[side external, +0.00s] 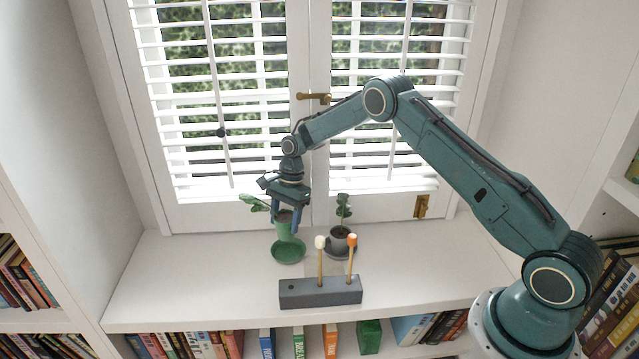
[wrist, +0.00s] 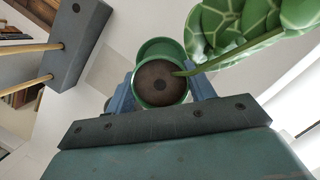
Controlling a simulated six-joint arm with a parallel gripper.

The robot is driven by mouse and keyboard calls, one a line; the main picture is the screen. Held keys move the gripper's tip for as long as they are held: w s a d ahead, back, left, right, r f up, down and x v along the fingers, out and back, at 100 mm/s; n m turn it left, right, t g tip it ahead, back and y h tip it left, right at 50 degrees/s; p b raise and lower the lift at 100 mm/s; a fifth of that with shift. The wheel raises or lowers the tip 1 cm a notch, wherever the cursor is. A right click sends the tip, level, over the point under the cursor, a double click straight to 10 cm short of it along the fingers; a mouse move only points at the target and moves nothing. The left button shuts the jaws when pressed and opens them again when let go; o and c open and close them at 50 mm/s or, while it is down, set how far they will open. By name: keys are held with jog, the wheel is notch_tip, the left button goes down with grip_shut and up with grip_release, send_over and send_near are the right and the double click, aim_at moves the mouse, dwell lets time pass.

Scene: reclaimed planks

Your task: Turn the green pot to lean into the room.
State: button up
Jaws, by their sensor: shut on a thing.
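The green pot (side external: 284,229) is between the two blue fingers of my gripper (side external: 286,221), which is shut on it from above. Its plant (side external: 253,202) leans to the left in the side view, along the window. In the wrist view the pot (wrist: 160,104) shows its dark soil, with a finger on each side, and the patterned leaves (wrist: 245,22) reach to the upper right. The green saucer (side external: 288,255) looks empty; the pot's base appears raised above it. The saucer also shows beyond the pot in the wrist view (wrist: 158,46).
A grey pot (side external: 341,237) with a small plant stands on a dark saucer close to the right. A grey block (side external: 320,293) holding two upright sticks is in front. Shuttered windows (side external: 310,120) rise behind. The white sill (side external: 180,275) is clear at left.

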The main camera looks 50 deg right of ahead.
aim_at(288, 236)
jog(key=shift+s+f+n, duration=0.2)
jog(key=shift+f+n, duration=0.2)
jog(key=shift+f, duration=1.1)
jog(key=shift+f, duration=0.15)
jog(key=shift+f, duration=1.35)
jog(key=o, duration=1.3)
jog(key=shift+o, duration=0.2)
